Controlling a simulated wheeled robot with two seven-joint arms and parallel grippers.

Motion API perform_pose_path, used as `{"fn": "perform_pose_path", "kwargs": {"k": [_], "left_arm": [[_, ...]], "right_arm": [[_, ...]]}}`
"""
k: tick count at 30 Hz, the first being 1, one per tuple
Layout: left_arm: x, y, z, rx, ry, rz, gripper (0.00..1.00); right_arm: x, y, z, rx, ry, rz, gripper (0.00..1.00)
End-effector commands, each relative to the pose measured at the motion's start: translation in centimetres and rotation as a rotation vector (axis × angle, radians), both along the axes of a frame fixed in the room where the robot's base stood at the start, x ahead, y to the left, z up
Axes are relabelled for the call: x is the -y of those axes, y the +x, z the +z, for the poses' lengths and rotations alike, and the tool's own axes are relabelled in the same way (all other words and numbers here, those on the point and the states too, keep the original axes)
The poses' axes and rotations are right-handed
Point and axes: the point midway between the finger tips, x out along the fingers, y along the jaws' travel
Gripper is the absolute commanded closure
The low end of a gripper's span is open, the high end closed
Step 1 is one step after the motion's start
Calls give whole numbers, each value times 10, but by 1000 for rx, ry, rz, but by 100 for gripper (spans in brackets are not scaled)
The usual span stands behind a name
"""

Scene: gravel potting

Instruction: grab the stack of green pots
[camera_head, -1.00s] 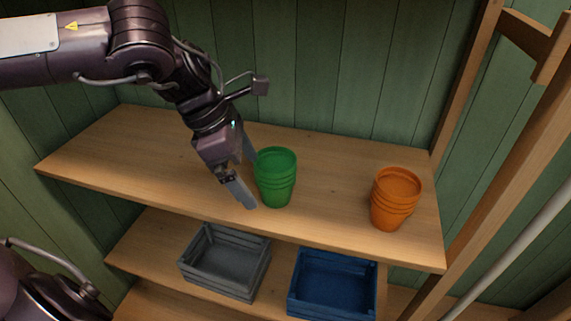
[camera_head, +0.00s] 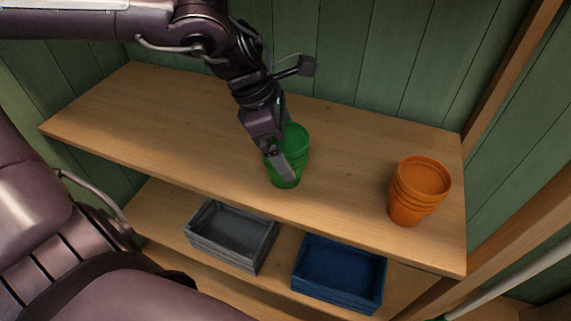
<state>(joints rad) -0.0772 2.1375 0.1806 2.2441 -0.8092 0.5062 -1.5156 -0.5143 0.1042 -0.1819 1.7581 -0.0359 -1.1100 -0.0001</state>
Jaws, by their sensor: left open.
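The stack of green pots (camera_head: 298,148) stands upright on the top wooden shelf, near its middle. My left gripper (camera_head: 279,150) reaches down from the upper left and is open at the stack. One finger lies in front of the pots and hides part of their left side. The other finger is mostly hidden behind the gripper and the pots. I cannot tell whether the fingers touch the pots. My right gripper is not in view.
A stack of orange pots (camera_head: 417,191) stands on the right of the top shelf (camera_head: 150,115). A grey crate (camera_head: 232,237) and a blue crate (camera_head: 339,274) sit on the shelf below. The top shelf's left part is bare.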

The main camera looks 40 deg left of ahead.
Motion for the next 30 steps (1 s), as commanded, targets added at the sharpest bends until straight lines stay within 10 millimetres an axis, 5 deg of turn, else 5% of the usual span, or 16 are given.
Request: {"fn": "perform_pose_path", "kwargs": {"k": [12,24,30], "left_arm": [[5,4,-15,2,0,1,0],[5,4,-15,2,0,1,49],[5,4,-15,2,0,1,49]], "right_arm": [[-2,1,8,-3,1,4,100],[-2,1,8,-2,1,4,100],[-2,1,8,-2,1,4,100]]}}
